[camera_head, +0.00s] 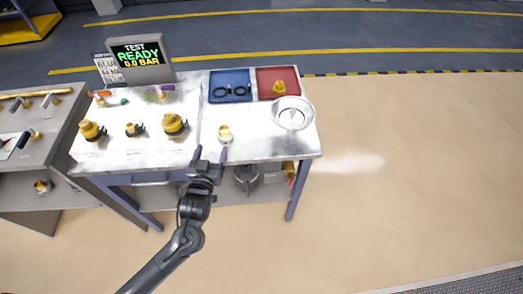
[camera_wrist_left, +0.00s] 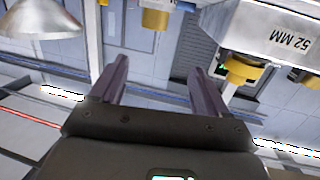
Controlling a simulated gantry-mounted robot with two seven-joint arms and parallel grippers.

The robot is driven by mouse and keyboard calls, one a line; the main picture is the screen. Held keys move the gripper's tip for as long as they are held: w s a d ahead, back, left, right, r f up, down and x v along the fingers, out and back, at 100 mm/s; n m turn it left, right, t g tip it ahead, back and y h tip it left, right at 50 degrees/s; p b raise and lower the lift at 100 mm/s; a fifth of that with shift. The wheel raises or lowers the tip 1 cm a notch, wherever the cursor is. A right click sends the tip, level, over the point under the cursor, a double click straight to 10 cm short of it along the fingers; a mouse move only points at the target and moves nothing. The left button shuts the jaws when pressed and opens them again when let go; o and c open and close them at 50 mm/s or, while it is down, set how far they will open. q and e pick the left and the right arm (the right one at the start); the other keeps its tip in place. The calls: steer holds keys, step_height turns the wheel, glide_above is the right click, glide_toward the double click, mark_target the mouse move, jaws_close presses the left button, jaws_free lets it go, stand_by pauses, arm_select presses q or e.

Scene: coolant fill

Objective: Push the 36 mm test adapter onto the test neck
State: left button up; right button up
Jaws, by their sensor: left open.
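Three brass-coloured adapters stand in a row on the left half of the white bench, a left one (camera_head: 91,130), a smaller middle one (camera_head: 134,130) and a right one (camera_head: 174,124). Their sizes cannot be read here, so I cannot tell which is the 36 mm one. A small brass fitting on a pale round base (camera_head: 224,133), possibly the test neck, stands alone right of them. My left gripper (camera_head: 211,152) is open and empty just in front of this fitting. In the left wrist view its fingers (camera_wrist_left: 156,92) are wide apart, with a gold part (camera_wrist_left: 155,18) beyond them.
A test screen (camera_head: 141,57) reads READY, 0.0 BAR. Behind are a blue tray (camera_head: 213,96) with black rings and a red tray (camera_head: 263,76) with a yellow part. A metal bowl (camera_head: 293,112) sits at right. A block labelled 52 MM (camera_wrist_left: 285,38) shows in the wrist view.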

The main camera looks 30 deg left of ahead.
mark_target(224, 136)
arm_select(q)
steer(key=shift+t, duration=0.3)
steer(key=w+f+b, duration=0.1)
steer(key=b, duration=0.1)
steer(key=w+f+b, duration=0.2)
steer(key=shift+a+f+b, duration=0.15)
steer(key=shift+f+b, duration=0.05)
steer(key=shift+b, duration=0.1)
steer(key=x, duration=0.4)
steer(key=shift+w+a+r+b, duration=0.1)
steer(key=shift+w+b, duration=0.3)
steer(key=shift+w+f, duration=0.2)
steer(key=shift+w, duration=0.1)
steer(key=shift+f+b+x, duration=0.15)
steer(key=shift+b+x, duration=0.3)
steer(key=shift+x, duration=0.7)
steer(key=shift+f+b+x, duration=0.15)
steer(key=shift+b+x, duration=0.25)
steer(key=shift+x, duration=0.8)
arm_select(e)
step_height(224, 136, down, 9)
arm_select(q)
steer(key=c, duration=1.1)
